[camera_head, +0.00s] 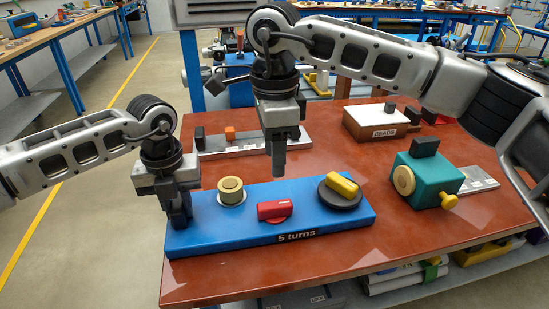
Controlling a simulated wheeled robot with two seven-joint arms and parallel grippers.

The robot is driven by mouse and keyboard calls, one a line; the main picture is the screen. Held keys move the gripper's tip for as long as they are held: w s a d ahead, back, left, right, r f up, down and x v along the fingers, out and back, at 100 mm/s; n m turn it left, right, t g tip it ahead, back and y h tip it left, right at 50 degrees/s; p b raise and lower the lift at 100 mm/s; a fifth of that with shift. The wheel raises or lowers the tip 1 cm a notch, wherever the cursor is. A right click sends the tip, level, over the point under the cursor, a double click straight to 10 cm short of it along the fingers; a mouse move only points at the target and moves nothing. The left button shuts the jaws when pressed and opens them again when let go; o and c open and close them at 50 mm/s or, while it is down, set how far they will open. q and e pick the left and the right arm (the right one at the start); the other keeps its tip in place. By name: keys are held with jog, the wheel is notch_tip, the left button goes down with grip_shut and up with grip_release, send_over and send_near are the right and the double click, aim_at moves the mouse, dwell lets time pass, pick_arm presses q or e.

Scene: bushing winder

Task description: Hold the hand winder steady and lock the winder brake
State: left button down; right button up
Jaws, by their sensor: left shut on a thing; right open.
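The hand winder is a blue base (225,233) marked "5 turns", lying on the red-brown table. It carries a brass bushing (231,188) on a pale disc, a red block (273,210) that looks like the brake, and a black disc (328,195) with a yellow handle (341,184). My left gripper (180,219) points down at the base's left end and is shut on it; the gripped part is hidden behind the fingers. My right gripper (279,173) points down above and behind the red block, apart from it. It is open, though its finger gap hardly shows.
A grey plate with an orange block (230,133) lies behind the base. A box marked "BEADS" (378,127) stands at the back right. A teal box with yellow knobs (431,180) stands right of the winder. The table front right (430,235) is clear.

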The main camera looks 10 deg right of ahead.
pick_arm(q)
jog(key=c, duration=1.1)
grip_release()
jog(key=shift+r, duration=0.15)
